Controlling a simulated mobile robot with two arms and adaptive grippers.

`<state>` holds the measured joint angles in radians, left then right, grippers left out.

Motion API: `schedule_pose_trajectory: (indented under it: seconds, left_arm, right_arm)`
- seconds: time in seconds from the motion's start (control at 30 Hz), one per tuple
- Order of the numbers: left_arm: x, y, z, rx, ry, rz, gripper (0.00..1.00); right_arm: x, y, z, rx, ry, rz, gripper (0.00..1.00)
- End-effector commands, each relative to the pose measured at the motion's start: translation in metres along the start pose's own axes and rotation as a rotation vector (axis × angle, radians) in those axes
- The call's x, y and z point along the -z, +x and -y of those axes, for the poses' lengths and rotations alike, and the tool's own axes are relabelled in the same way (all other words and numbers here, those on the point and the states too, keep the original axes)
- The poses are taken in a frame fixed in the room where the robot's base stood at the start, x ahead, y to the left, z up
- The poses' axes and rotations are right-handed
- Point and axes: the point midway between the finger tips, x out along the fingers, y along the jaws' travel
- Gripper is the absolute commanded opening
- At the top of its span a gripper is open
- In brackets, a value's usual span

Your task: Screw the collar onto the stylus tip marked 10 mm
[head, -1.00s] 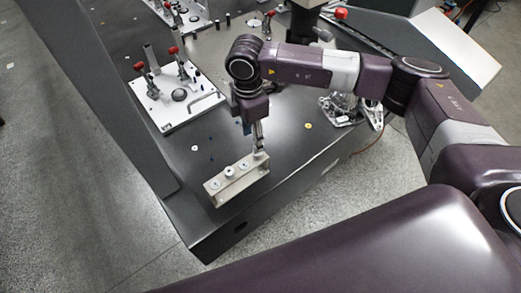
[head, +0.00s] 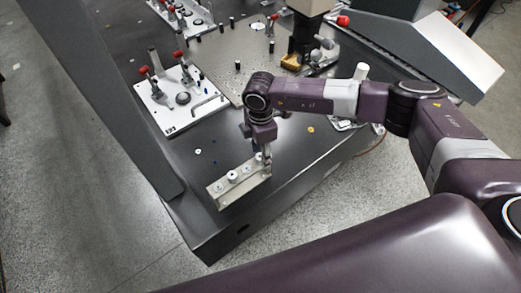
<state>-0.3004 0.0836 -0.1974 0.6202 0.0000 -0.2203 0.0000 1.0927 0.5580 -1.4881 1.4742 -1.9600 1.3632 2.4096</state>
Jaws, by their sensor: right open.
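A pale rack (head: 250,190) stands near the front corner of the dark table and carries several small round white-topped pieces. One white piece (head: 232,176) stands higher than its neighbours. The marks are too small to read, so I cannot tell which piece is the 10 mm stylus tip or which is the collar. My right gripper (head: 266,160) points down at the right end of the rack and is open. Its fingertips are small, and I cannot tell whether they touch anything there. My left gripper is not in view.
A white fixture plate (head: 178,112) with red-knobbed clamps lies behind the rack. A dark post (head: 110,95) rises on the left. Several small discs, including a yellow one (head: 310,129), lie on the dark table (head: 190,205). The front edge is close to the rack.

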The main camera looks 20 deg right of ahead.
Motion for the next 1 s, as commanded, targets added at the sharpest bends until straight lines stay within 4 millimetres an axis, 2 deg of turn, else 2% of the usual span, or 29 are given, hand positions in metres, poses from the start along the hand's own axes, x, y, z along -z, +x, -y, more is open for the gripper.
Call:
schedule_pose_trajectory:
  seconds: [0.07,0.47,1.0]
  left_arm:
    - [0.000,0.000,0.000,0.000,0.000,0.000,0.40]
    - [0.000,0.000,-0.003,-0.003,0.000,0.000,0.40]
    - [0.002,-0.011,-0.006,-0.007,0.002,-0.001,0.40]
  right_arm:
    - [0.000,0.000,0.000,0.000,0.000,0.000,0.42]
    - [0.000,0.000,0.000,0.000,0.000,0.000,0.00]
    - [0.000,0.000,0.000,-0.001,0.223,0.000,0.00]
